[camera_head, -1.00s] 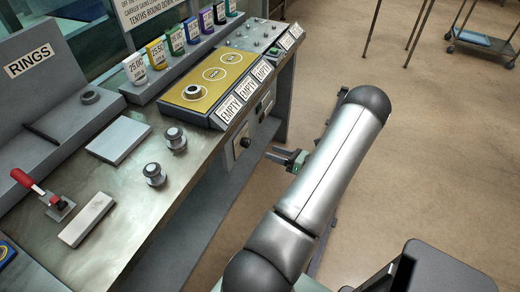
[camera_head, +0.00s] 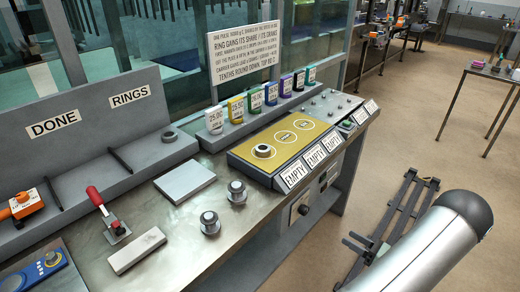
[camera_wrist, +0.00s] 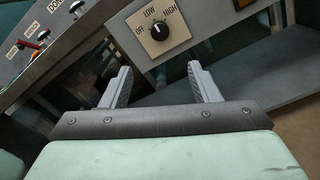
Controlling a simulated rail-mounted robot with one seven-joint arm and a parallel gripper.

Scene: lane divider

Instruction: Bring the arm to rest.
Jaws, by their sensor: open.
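My gripper (camera_wrist: 160,78) shows in the wrist view with its two grey fingers spread apart and nothing between them. Beyond the fingertips is the front of the bench (camera_wrist: 208,45), with a black knob (camera_wrist: 159,31) on a plate marked OFF, LOW and HIGH. The fingers appear apart from the bench. In the head view my silver arm (camera_head: 425,248) reaches in from the lower right corner, over the floor beside the bench. My gripper is outside the head view.
The metal bench (camera_head: 160,215) carries two round weights, a grey block (camera_head: 136,250), a flat plate (camera_head: 185,181), a red-handled lever (camera_head: 98,200) and a yellow panel (camera_head: 285,140) with a ring. A dark rail frame (camera_head: 390,225) lies on the floor. Open floor lies right of the bench.

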